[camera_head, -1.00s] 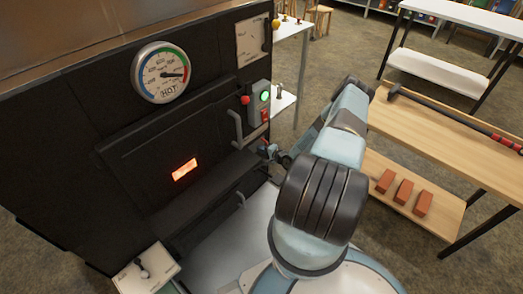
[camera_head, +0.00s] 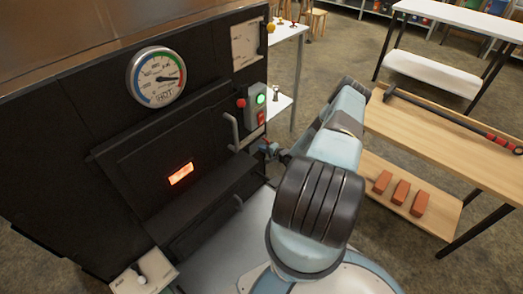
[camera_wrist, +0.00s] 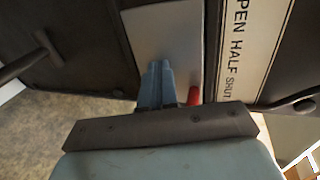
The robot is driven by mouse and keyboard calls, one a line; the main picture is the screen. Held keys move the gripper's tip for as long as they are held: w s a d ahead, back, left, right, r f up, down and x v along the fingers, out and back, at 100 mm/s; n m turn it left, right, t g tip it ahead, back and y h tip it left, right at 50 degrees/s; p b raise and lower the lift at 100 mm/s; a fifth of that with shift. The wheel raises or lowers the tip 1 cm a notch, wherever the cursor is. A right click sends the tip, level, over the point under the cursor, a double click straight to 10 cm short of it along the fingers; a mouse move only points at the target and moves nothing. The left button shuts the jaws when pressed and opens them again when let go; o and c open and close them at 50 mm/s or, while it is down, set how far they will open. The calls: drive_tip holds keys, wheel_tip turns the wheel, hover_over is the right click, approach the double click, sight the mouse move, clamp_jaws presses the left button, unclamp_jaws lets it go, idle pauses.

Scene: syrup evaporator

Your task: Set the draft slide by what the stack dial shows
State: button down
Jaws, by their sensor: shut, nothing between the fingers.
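The round stack dial (camera_head: 157,76) is on the black evaporator front in the head view. It has blue, green and red bands and the word HOT; its needle points right, towards the red band. In the wrist view a pale strip (camera_wrist: 240,45) reads "OPEN HALF SHUT", but the slide's setting cannot be made out. My gripper (camera_wrist: 158,75) is shut and empty, in front of a grey plate to the left of that strip. In the head view my gripper (camera_head: 268,150) is small, beside the evaporator's right edge, partly hidden by my arm.
A control box (camera_head: 255,108) with a green light and red parts is close above my gripper. A door handle (camera_head: 234,130) sticks out nearby. A wooden bench (camera_head: 440,135) with bricks (camera_head: 400,192) on its shelf stands right. A white knob panel (camera_head: 145,275) is low left.

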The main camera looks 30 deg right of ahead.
drive_tip(key=shift+w+r, duration=0.15)
drive_tip(key=shift+w, duration=0.1)
drive_tip(key=shift+a, duration=0.1)
drive_tip(key=shift+s+a, duration=0.2)
drive_tip(key=shift+a, duration=0.25)
drive_tip(key=f+v, duration=0.1)
drive_tip(key=v, duration=0.8)
drive_tip(key=shift+s+d, duration=0.25)
drive_tip(key=shift+s, duration=0.05)
drive_tip(key=shift+s, duration=0.1)
